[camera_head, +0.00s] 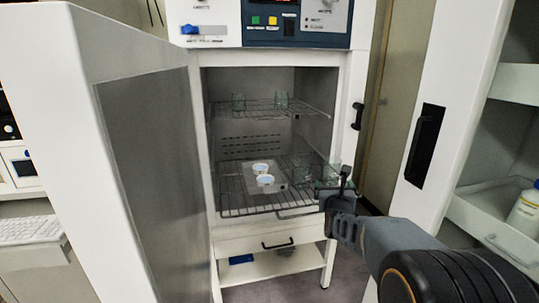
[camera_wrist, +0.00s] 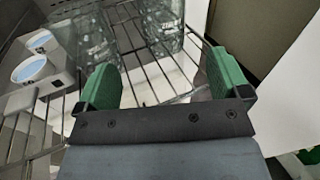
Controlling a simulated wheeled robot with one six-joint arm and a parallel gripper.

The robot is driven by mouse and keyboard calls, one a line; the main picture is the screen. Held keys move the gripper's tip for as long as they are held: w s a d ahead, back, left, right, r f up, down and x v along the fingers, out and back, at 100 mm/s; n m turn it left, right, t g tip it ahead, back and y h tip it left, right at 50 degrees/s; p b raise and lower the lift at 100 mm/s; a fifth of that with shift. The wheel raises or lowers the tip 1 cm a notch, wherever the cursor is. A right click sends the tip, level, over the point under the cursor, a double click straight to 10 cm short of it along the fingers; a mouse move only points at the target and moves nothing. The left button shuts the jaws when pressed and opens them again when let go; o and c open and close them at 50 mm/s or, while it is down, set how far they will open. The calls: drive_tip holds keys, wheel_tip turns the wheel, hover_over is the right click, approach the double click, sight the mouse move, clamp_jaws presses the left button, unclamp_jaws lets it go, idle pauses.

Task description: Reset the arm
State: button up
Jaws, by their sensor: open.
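My gripper (camera_wrist: 163,85) is open and empty, with its two green fingers apart over the wire rack in the wrist view. In the head view my gripper (camera_head: 345,185) is at the front right of the chamber, by the lower rack (camera_head: 232,203). My arm comes in from the lower right. Glass vessels (camera_wrist: 98,35) stand on the rack just beyond the fingers, and none is between them. In the head view the gripper partly hides the right end of the rack.
The freeze dryer door (camera_head: 140,150) stands open at the left. Two white cups with pale blue contents (camera_head: 264,180) sit in a holder on the lower rack. Small glasses (camera_head: 281,100) stand on the upper rack (camera_head: 262,108). A cabinet door (camera_head: 440,120) with a black handle is close at the right.

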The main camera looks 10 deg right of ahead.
drive_tip(key=s+a+r+m+g+y+p, duration=0.1)
drive_tip(key=s+a+r+m+g+p, duration=0.2)
drive_tip(key=s+m+p, duration=0.3)
drive_tip(key=s+a+r+m+g+y+p, duration=0.2)
drive_tip(key=s+m+g+p, duration=0.4)
drive_tip(key=s+m, duration=0.6)
drive_tip(key=s+a+r+m+g+y+p, duration=0.1)
drive_tip(key=s+a+r+m+g+p, duration=0.3)
drive_tip(key=s+m, duration=0.6)
drive_tip(key=a+m+p, duration=0.2)
drive_tip(key=m+p, duration=0.1)
drive_tip(key=m, duration=0.2)
drive_tip(key=shift+m+g+y, duration=0.3)
drive_tip(key=shift+s, duration=0.1)
